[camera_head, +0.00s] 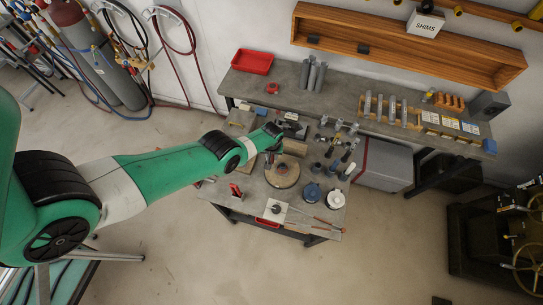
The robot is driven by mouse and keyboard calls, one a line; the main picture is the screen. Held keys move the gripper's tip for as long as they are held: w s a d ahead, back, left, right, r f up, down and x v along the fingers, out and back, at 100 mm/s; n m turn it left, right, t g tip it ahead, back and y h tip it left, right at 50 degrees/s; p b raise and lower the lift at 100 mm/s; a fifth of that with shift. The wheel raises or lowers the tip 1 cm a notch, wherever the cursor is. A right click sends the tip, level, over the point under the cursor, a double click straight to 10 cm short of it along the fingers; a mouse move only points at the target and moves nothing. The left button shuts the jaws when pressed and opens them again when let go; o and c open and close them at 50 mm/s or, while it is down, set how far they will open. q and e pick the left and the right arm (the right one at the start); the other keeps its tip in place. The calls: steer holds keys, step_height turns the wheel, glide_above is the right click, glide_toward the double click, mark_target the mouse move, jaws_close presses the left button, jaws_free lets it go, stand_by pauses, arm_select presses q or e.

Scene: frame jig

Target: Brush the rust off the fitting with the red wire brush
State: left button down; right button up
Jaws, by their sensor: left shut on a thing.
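My left arm, green and grey, reaches in from the left over the small workbench (250,205). My left gripper (275,148) is at its end, above the back part of the bench, close to a round brown wooden disc (283,174). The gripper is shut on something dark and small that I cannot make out. A small red item (236,190) stands at the bench's left side; I cannot tell whether it is the wire brush. My right gripper is not in view.
A blue pot (311,193) and a white round container (335,200) stand at the bench's right. Several small tools and dark cups crowd its back right. A long grey bench (340,95) with a red tray (252,62) runs behind. Open floor lies in front.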

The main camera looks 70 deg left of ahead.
arm_select(q)
steer(key=shift+w+d+f+m+t+y, duration=0.15)
steer(key=shift+f+m+t+y, duration=0.1)
steer(key=shift+m, duration=0.35)
steer(key=shift+w+d+f+m+t+y, duration=0.15)
steer(key=shift+f+m, duration=0.1)
steer(key=shift+m, duration=0.35)
steer(key=m, duration=0.2)
steer(key=m+t, duration=0.1)
steer(key=shift+s+d+f+y, duration=0.1)
steer(key=shift+s+d+y, duration=0.1)
steer(key=shift+s+y, duration=0.1)
steer(key=shift+s+d+m+t, duration=0.1)
steer(key=shift+d+m+t, duration=0.1)
steer(key=shift+m+t, duration=0.45)
steer(key=f+m+t+b, duration=0.1)
steer(key=m+b, duration=0.1)
steer(key=b, duration=0.1)
steer(key=s+d+f+m+t+b, duration=0.1)
steer(key=f+m+b, duration=0.1)
steer(key=m+b, duration=0.1)
steer(key=shift+s+d+t+h+b, duration=0.2)
steer(key=shift+t+h+b, duration=0.05)
steer(key=shift+h+b, duration=0.15)
steer(key=shift+f+b, duration=0.5)
steer(key=shift+f, duration=0.1)
steer(key=shift+w+a+r+b, duration=0.1)
steer(key=shift+w+a+b, duration=0.4)
steer(key=shift+a, duration=0.35)
